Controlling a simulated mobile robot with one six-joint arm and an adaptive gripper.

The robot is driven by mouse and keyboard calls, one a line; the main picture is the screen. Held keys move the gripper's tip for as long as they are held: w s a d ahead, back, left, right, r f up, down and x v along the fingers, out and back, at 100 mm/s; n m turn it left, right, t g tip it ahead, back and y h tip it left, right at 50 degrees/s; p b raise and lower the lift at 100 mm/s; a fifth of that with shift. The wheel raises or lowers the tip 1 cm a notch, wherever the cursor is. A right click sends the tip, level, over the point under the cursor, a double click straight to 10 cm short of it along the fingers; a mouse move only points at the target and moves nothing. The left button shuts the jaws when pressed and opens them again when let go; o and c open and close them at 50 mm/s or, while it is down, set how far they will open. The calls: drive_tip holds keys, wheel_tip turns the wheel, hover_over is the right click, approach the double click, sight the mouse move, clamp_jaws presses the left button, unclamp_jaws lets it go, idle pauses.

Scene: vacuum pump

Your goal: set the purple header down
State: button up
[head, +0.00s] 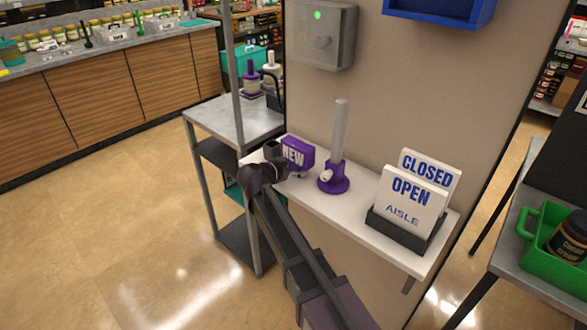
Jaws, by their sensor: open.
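The purple header (298,153), a block with white "NEW" lettering, is at the left part of the white wall shelf (376,222). It looks upright and slightly tilted. Its lower left part is hidden behind my dark gripper (284,166), which is open and right beside it. I cannot tell whether the fingers still touch it, or whether its base rests fully on the shelf. A purple stand with a grey upright tube (338,150) and a small white nozzle stands just right of the header on the same shelf.
White "OPEN" and "CLOSED" signs (412,200) stand in a dark holder at the shelf's right end. A grey metal cart (232,118) with bottles adjoins the shelf's left end. A grey box (322,36) hangs on the wall above. A green bin (540,240) sits at far right.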

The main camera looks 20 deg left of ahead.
drive_tip(key=shift+r, duration=0.15)
drive_tip(key=shift+s+r, duration=0.1)
drive_tip(key=p+v, duration=0.5)
drive_tip(key=v, duration=0.6)
drive_tip(key=shift+s+a, duration=0.15)
drive_tip(key=shift+s, duration=0.15)
drive_tip(key=shift+r, duration=0.1)
idle(2.0)
